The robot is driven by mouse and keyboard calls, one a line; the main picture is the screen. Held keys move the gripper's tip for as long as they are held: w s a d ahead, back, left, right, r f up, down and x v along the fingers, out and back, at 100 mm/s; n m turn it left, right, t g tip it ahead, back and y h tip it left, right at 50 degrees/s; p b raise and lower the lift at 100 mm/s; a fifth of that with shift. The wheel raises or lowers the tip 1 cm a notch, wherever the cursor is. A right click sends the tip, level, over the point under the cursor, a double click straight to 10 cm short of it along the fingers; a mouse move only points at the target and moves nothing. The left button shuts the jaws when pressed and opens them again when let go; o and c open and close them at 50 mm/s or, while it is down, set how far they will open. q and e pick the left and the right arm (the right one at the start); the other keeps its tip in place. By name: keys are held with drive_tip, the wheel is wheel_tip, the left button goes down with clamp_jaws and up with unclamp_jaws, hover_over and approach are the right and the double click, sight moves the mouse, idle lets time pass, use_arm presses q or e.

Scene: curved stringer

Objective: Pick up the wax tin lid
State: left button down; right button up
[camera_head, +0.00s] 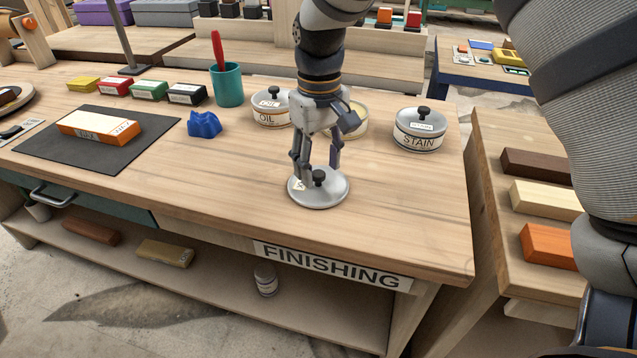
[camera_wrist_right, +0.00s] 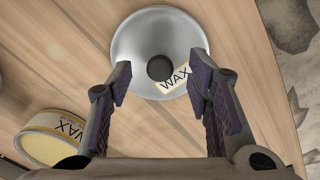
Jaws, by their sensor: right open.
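The wax tin lid (camera_head: 326,194) is a round silver metal disc with a black knob and a small label. It lies on the wooden bench near its front edge. In the right wrist view the lid (camera_wrist_right: 150,38) shows a "WAX" label beside the knob. My right gripper (camera_head: 320,170) is open above the lid, its fingers pointing down on either side of the knob; in the wrist view the fingertips (camera_wrist_right: 160,80) are apart with nothing between them but the knob beyond. The open wax tin (camera_head: 356,121) stands behind the gripper, partly hidden. My left gripper is not in view.
The lidded oil tin (camera_head: 270,112) and stain tin (camera_head: 419,138) stand behind the lid, left and right. A blue lump (camera_head: 204,125), a teal cup (camera_head: 228,86) and a dark mat (camera_head: 75,150) are further left. The bench to the lid's right is clear.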

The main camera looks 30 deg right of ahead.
drive_tip(key=shift+w+f, duration=0.1)
drive_tip(key=shift+f, duration=0.7)
clamp_jaws()
drive_tip(key=shift+r, duration=0.1)
